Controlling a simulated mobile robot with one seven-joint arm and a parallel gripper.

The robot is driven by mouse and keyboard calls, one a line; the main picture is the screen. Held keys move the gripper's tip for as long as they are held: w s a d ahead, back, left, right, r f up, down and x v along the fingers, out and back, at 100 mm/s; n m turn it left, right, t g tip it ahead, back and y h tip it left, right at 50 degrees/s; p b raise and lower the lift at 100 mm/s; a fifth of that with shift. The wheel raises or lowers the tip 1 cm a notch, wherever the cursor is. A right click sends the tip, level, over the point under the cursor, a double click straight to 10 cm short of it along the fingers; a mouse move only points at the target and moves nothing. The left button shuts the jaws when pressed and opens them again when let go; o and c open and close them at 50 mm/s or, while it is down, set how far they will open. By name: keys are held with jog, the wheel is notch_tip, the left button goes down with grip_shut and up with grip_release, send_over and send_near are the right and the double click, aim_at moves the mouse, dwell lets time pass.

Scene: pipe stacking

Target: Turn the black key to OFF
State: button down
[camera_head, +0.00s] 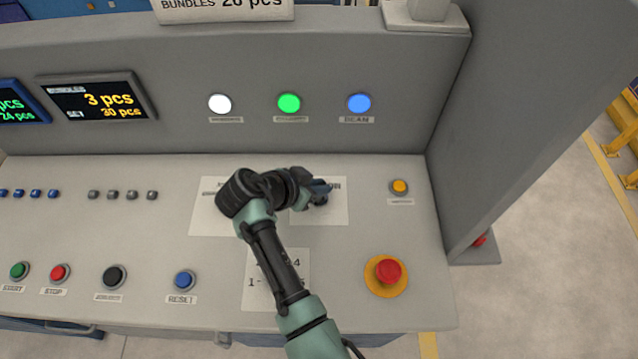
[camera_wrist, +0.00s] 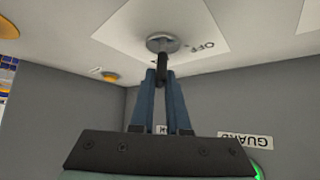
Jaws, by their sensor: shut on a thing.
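The black key (camera_wrist: 162,66) stands out from a round metal lock (camera_wrist: 163,43) on a white label plate (camera_wrist: 205,22) in the wrist view. The word OFF is printed on the plate beside the lock. My gripper (camera_wrist: 161,76) has its blue fingers closed on the key. In the head view my gripper (camera_head: 320,190) is over the right-hand label plate (camera_head: 335,212), and the arm hides the lock and most of the lettering. The key's exact angle is hard to tell.
A yellow button (camera_head: 400,187) and a red emergency stop (camera_head: 387,272) lie to the right on the panel. White, green and blue lamps (camera_head: 359,103) are on the upright face behind. A grey side wall (camera_head: 530,100) bounds the panel at the right.

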jog(key=shift+s+n, duration=0.1)
jog(key=shift+n, duration=0.2)
jog(key=n+t+y+p, duration=0.2)
jog(key=n+y+p, duration=0.1)
jog(key=n, duration=0.1)
jog(key=shift+r+n, duration=0.15)
jog(key=shift+n, duration=0.15)
jog(key=n+y+p, duration=0.2)
jog(key=n+y, duration=0.2)
jog(key=shift+t, duration=0.3)
jog(key=n+y+b, duration=0.1)
jog(key=n, duration=0.1)
jog(key=n+g+y+b, duration=0.1)
jog(key=n+y+b, duration=0.1)
jog(key=n, duration=0.1)
jog(key=shift+f, duration=0.4)
jog(key=n+y+b, duration=0.1)
jog(key=b, duration=0.1)
jog(key=n+g+y+b, duration=0.1)
jog(key=n+b, duration=0.1)
jog(key=shift+r+n+g+y, duration=0.15)
jog(key=shift+n+g+y, duration=0.15)
jog(key=c, duration=0.9)
grip_release()
jog(key=shift+r, duration=0.1)
